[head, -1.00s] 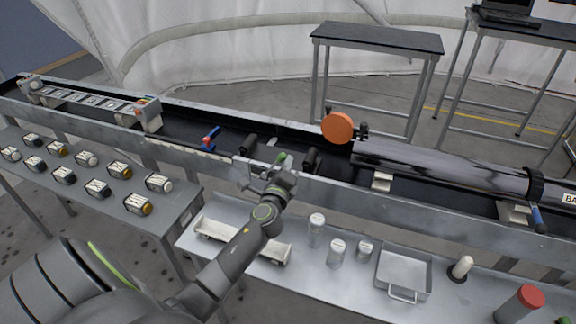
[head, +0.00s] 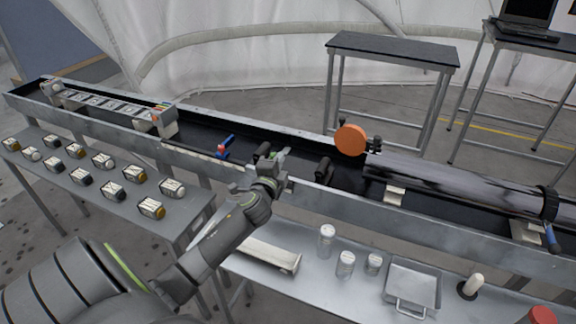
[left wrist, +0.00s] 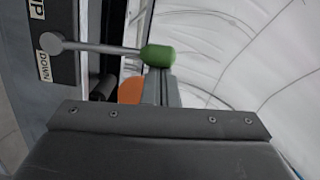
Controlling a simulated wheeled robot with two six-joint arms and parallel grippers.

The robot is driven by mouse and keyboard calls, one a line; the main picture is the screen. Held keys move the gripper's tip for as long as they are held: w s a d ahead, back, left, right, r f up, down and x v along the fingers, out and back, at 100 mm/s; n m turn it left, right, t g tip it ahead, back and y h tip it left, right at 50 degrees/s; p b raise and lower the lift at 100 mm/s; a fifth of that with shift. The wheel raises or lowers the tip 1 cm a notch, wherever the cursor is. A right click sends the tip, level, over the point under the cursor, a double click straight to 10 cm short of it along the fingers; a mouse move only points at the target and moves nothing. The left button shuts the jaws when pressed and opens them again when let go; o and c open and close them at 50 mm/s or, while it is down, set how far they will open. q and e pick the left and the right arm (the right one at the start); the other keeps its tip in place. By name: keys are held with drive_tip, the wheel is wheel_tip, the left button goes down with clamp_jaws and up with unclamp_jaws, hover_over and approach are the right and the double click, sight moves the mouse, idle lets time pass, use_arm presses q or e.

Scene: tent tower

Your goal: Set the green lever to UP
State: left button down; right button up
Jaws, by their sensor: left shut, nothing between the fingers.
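The green lever is a grey rod with a green knob (left wrist: 158,56), and its round pivot is at the left of the left wrist view. The rod stands out sideways from a dark panel, its pivot between a partly cut-off "UP" label and a "DOWN" label (left wrist: 44,66). My left gripper (left wrist: 160,86) is shut and empty, its fingertips right at the knob; whether they touch is unclear. In the head view my left gripper (head: 279,158) is at the conveyor's near rail, mostly hiding the lever; only a little green shows by the fingertips. My right gripper is not in view.
The long conveyor (head: 415,213) runs across, carrying a large dark cylinder (head: 455,187) and an orange disc (head: 350,140). A red and blue lever (head: 225,146) is left of my gripper. A lower bench (head: 330,290) holds jars and a metal tray (head: 411,287).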

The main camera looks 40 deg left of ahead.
use_arm(q)
drive_tip(key=s+a+n+b, duration=0.1)
drive_tip(key=a+n, duration=0.3)
drive_tip(key=a, duration=0.1)
drive_tip(key=shift+s+a+f+n+h+b, duration=0.2)
drive_tip(key=shift+a+f+n+h+b, duration=0.1)
drive_tip(key=shift+a+f+n+b, duration=0.15)
idle(0.5)
